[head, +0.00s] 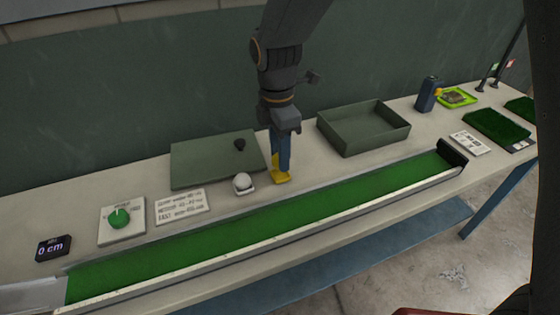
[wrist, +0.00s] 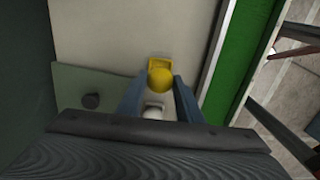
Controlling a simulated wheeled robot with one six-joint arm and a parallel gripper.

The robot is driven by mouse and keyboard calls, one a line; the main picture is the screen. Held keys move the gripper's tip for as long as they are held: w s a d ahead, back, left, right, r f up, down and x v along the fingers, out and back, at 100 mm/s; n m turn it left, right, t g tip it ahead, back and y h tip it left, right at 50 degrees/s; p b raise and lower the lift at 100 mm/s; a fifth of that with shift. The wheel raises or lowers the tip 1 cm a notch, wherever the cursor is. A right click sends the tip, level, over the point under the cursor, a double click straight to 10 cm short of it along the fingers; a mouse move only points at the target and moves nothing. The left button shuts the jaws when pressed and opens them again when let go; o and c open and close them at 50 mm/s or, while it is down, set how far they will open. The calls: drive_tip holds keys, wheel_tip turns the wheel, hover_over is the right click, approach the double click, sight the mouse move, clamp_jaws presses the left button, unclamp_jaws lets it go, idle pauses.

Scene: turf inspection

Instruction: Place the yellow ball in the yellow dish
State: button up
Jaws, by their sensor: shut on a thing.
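The yellow ball (wrist: 161,80) is between the two fingers of my gripper (wrist: 158,88) in the wrist view, and the fingers are shut on it. In the head view my gripper (head: 280,165) points down over the yellow dish (head: 282,180), and the fingers mostly hide the ball. The yellow dish also shows in the wrist view (wrist: 158,59), partly covered by the ball. I cannot tell whether the ball touches the dish.
A white ball (head: 242,180) sits in a white dish just left of the yellow dish. A green turf track (head: 270,220) runs along the front. A flat green lid (head: 205,163) with a dark knob lies behind left. An open green tray (head: 363,143) stands right.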

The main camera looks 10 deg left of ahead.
drive_tip(key=shift+f, duration=1.6)
drive_tip(key=shift+f, duration=0.15)
drive_tip(key=o, duration=1.1)
